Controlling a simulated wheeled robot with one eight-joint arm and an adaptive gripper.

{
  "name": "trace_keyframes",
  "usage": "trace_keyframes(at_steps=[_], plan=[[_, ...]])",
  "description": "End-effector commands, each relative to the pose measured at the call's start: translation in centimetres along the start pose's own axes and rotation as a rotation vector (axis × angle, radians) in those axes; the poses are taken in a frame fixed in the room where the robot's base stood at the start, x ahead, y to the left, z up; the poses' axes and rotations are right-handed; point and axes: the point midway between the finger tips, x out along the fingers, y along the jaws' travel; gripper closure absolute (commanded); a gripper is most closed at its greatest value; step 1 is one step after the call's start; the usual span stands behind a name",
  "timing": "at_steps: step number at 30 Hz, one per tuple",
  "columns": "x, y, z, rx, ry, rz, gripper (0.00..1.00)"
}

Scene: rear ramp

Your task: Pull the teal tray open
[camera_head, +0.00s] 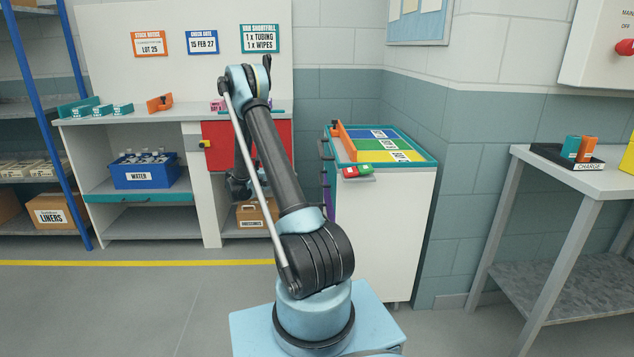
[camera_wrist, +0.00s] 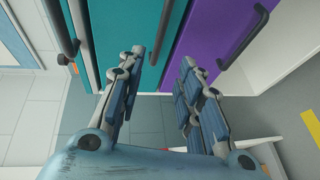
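The teal tray front (camera_wrist: 128,28) fills the upper middle of the wrist view. It also shows as a narrow strip on the left side of the white cabinet (camera_head: 395,235) in the head view. The left finger covers part of the teal front. In the head view my gripper (camera_head: 238,187) is partly hidden behind my arm, left of the cabinet.
A purple front (camera_wrist: 212,40) with a black handle (camera_wrist: 248,36) lies beside the teal one. The cabinet top carries a colored board (camera_head: 390,150) and small red and green items (camera_head: 357,171). A workbench with a blue water crate (camera_head: 147,174) stands left. Floor left of my base is clear.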

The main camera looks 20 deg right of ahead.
Motion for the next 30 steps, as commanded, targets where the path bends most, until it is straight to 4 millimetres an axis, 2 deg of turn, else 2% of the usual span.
trace_keyframes(at_steps=[3,18,24,30], plan=[[2.3,0.0,0.0,0.0,-0.003,0.0,0.67],[11.0,0.0,0.0,0.001,-0.002,-0.001,0.67],[13.5,0.0,0.0,0.0,-0.001,-0.001,0.67],[14.7,0.0,0.0,-0.001,0.0,-0.001,0.67]])
